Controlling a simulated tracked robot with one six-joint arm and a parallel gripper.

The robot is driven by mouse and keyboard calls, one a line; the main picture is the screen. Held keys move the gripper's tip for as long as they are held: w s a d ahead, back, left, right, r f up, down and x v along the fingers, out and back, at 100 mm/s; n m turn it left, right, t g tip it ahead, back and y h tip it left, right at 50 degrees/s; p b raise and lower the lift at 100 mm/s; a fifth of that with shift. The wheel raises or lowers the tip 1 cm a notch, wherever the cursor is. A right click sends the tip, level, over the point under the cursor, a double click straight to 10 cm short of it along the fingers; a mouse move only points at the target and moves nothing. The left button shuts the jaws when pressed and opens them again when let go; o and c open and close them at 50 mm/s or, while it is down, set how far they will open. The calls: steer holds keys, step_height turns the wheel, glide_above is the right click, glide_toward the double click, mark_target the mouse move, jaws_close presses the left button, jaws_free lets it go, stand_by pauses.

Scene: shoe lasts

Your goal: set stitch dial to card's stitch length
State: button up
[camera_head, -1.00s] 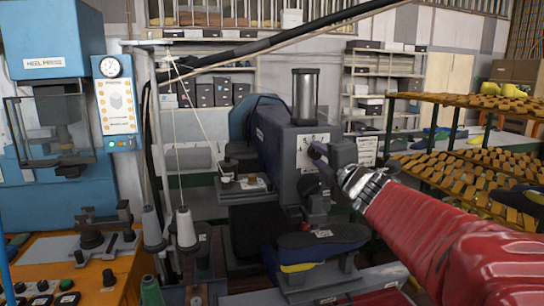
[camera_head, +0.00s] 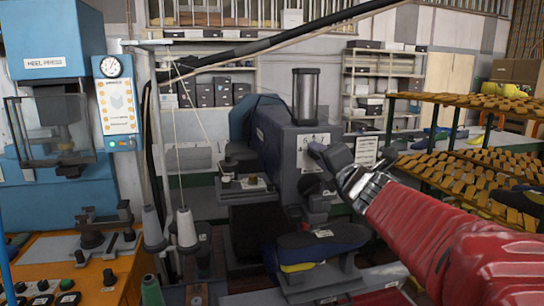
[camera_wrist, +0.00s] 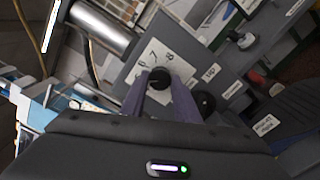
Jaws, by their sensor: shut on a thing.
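The stitch dial is a small black knob (camera_wrist: 160,78) on a white number plate (camera_wrist: 147,58), seen in the wrist view. The two fingers of my gripper (camera_head: 322,162) are shut on the knob, one on each side. The plate (camera_head: 313,139) also shows in the head view on the front of the grey machine (camera_head: 275,150), with the knob hidden behind my gripper. A few numerals show on the plate, but the dial's setting cannot be read. A white sheet (camera_head: 366,150), possibly the card, hangs right of the machine; its print is too small to read.
A second black knob (camera_wrist: 204,103) sits close beside my fingers. A metal cylinder (camera_head: 305,96) stands on top of the machine. Thread cones (camera_head: 186,228) stand in front at left. Racks of shoe lasts (camera_head: 470,165) are at right, a blue heel press (camera_head: 55,50) at left.

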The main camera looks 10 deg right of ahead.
steer(key=o, duration=0.7)
steer(key=shift+a+f, duration=0.1)
steer(key=shift+f, duration=0.2)
steer(key=o, duration=0.3)
steer(key=shift+r, duration=0.15)
steer(key=shift+o, duration=0.2)
steer(key=s, duration=1.3)
steer(key=shift+s, duration=0.4)
